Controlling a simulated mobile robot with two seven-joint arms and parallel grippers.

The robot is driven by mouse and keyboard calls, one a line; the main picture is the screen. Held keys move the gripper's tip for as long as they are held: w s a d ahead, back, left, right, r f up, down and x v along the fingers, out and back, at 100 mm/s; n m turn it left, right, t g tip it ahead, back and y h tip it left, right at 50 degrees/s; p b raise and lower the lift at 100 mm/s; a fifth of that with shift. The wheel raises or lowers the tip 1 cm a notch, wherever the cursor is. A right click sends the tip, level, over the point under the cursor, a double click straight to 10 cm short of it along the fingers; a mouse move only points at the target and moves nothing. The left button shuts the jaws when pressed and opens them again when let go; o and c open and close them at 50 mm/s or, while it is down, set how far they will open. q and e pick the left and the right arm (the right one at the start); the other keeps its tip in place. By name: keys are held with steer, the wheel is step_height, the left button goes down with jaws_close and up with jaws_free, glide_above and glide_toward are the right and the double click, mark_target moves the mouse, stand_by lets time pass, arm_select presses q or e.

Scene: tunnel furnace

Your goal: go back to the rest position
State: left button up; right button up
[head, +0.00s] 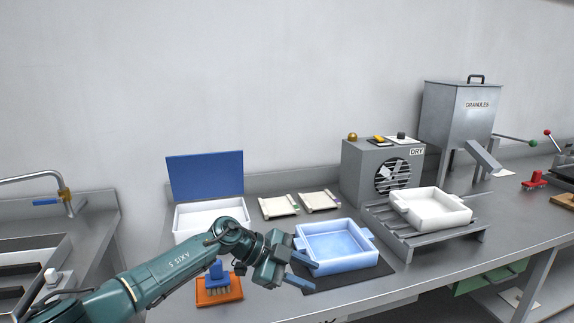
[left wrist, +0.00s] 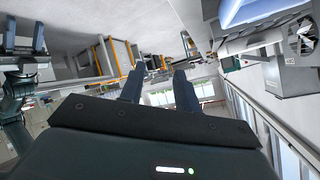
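My left arm comes in from the lower left in the head view. Its gripper (head: 302,271) is over the front edge of the bench, in front of the left side of the pale blue tray (head: 341,262) in the picture. I cannot tell whether it touches the tray. In the left wrist view the left fingers (left wrist: 158,88) stand apart with nothing between them. My right gripper (left wrist: 24,36) shows at the upper left of the left wrist view, its two fingers apart and empty. The right arm is not in the head view.
The blue tray sits on a dark mat (head: 345,281). An orange-based brush (head: 219,291) lies close to my left forearm. Behind are a white box with a blue lid (head: 205,175), a grey dryer (head: 360,170), a white tray (head: 432,208) on a slatted rack (head: 410,247), and a granules hopper (head: 457,115).

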arm_select(q)
steer(key=s+d+f+n+t+h, duration=0.2)
steer(key=s+d+n+t+h, duration=0.4)
steer(key=s, duration=0.3)
steer(key=s+a+f+n+t+y, duration=0.2)
steer(key=s+a+f+n+y, duration=0.5)
steer(key=a, duration=0.5)
steer(key=s+a+f+n+t+y, duration=0.2)
steer(key=s+a+f+n+y, duration=0.5)
steer(key=s+a+f, duration=0.4)
steer(key=shift+s+a+f+n+p, duration=0.25)
steer(key=shift+s+a, duration=0.35)
steer(key=shift+s, duration=0.65)
